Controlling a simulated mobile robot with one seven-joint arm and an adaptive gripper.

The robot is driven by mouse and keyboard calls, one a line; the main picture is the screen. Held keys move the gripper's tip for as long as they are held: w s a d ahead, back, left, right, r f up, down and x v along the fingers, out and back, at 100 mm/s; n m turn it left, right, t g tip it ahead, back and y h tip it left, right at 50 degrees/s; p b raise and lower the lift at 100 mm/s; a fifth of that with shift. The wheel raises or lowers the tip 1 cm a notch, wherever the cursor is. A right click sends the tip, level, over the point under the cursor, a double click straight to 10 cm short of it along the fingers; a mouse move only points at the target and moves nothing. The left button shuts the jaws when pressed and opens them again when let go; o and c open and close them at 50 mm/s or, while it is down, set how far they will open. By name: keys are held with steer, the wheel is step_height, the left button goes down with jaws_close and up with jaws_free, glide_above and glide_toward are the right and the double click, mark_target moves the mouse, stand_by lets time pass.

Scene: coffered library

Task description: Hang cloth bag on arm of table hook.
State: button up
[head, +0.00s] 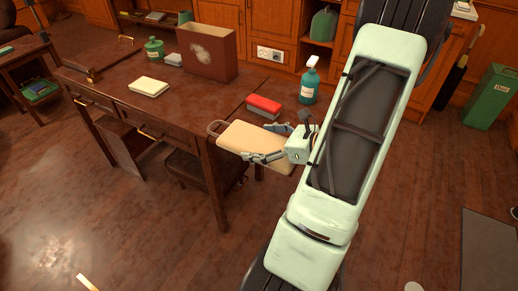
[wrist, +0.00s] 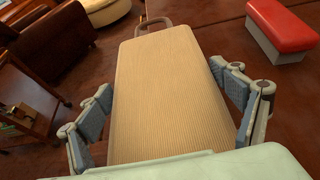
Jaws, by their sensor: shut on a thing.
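My gripper (head: 259,143) is shut on the bag, with one finger along each side.
On the table stand a brown box (head: 208,53), a green jar (head: 154,49) and a pale folded cloth or book (head: 149,87). A red-topped block (head: 264,104) and a teal spray bottle (head: 309,86) are beyond the bag. A chair (head: 195,172) sits under the table.

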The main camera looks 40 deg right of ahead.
steer(key=shift+f, duration=1.15)
steer(key=shift+f, duration=0.2)
steer(key=o, duration=1.1)
steer(key=shift+s, duration=0.1)
steer(key=v, duration=0.3)
steer(key=r+p+v, duration=0.1)
steer(key=v, duration=0.3)
steer(key=p+v, duration=0.1)
steer(key=v, duration=0.2)
steer(key=shift+s+a+r, duration=0.15)
steer(key=shift+r, duration=0.15)
